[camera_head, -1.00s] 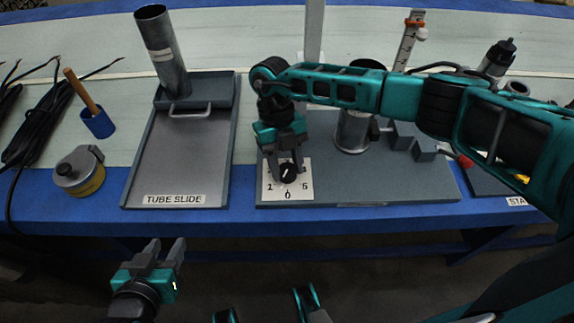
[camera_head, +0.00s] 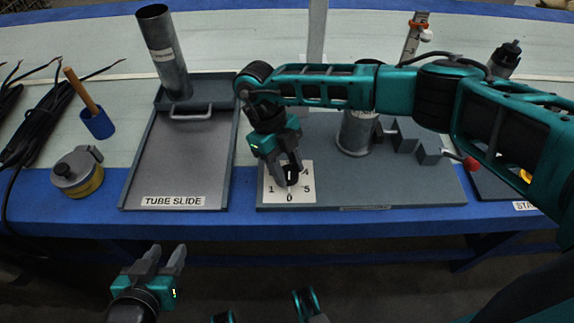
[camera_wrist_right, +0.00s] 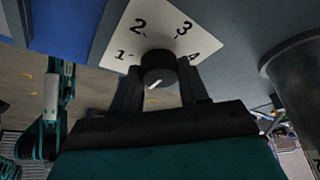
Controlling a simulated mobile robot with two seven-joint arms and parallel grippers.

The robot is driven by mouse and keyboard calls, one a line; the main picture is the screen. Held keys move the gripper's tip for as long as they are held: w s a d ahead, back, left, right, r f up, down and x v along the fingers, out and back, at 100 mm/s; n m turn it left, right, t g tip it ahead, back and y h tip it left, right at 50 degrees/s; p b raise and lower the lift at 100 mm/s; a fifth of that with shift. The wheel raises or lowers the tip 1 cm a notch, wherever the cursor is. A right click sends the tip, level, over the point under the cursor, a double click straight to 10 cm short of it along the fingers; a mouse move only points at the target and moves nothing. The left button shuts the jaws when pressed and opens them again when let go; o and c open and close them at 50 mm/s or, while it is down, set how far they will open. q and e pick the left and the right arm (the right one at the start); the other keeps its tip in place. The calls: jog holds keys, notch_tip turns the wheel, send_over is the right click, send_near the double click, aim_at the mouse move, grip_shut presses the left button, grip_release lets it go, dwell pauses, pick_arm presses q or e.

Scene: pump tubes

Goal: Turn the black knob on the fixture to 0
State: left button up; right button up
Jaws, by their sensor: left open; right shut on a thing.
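The black knob (camera_head: 292,178) sits on a white dial plate (camera_head: 305,196) at the front of the grey fixture. My right gripper (camera_head: 287,180) reaches down from above and is shut on the knob. In the right wrist view, the knob (camera_wrist_right: 158,66) lies between the fingers (camera_wrist_right: 160,92). Its white mark slants to the lower left there. In the head view the mark is nearly upright, on the line to the 0; exact alignment cannot be told. The 0 is hidden in the wrist view. My left gripper (camera_head: 164,262) is open and empty, in front of the table.
A tube slide tray (camera_head: 180,160) with a metal tube (camera_head: 162,50) stands left of the fixture base (camera_head: 400,185). A metal cylinder (camera_head: 356,135) and grey blocks (camera_head: 402,138) stand on the fixture, under my right arm. A blue cup (camera_head: 97,124) is further left.

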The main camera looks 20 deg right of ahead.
jog(key=o, duration=1)
jog(key=shift+o, duration=0.2)
jog(key=p+v, duration=0.1)
jog(key=v, duration=1.2)
jog(key=shift+f, duration=0.1)
